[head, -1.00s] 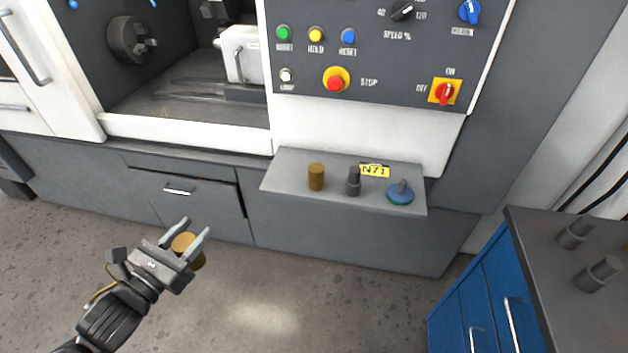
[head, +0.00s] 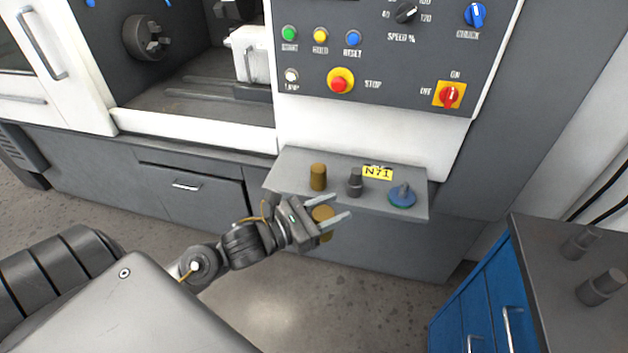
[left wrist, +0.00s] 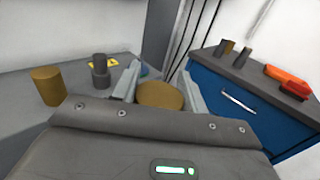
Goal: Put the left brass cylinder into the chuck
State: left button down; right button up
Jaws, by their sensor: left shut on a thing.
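My left gripper (head: 328,213) is shut on a brass cylinder (head: 322,214), which also shows between the fingers in the left wrist view (left wrist: 160,95). It holds the cylinder in the air, in front of the small grey shelf's front edge. A second brass cylinder (head: 318,177) stands upright on the shelf (head: 290,172); in the left wrist view it is at the left (left wrist: 48,86). The chuck (head: 148,37) is inside the open machine at the upper left, its dark face and jaws in view. My right gripper is not in view.
A control panel (head: 385,50) is above. A blue cabinet (head: 480,300) with dark parts on top is at the right.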

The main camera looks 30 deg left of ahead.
pick_arm(q)
jog(key=shift+d+r, duration=0.1)
jog(key=shift+r, duration=0.05)
jog(key=shift+w, duration=0.15)
jog(key=w+a+r+n+t+y+p, duration=0.1)
jog(key=w+a+r+n+y+p, duration=0.15)
jog(key=a, duration=0.45)
jog(key=w+a+r+n+t+y+p, duration=0.15)
jog(key=a+y, duration=0.25)
jog(key=a, duration=0.4)
jog(key=shift+n+y, duration=0.45)
jog(key=shift+n, duration=0.05)
jog(key=w+a+f+p, duration=0.1)
jog(key=w+a+f, duration=0.2)
jog(key=w, duration=0.1)
jog(key=w+a+f+p, duration=0.2)
jog(key=w+a+f, duration=0.1)
jog(key=w+f, duration=0.1)
jog(key=w+a+f+p, duration=0.1)
jog(key=w+a+f, duration=0.2)
jog(key=w, duration=0.1)
jog(key=shift+f, duration=0.4)
jog(key=shift+f+p, duration=0.35)
jog(key=shift+f, duration=0.15)
jog(key=shift+f, duration=0.15)
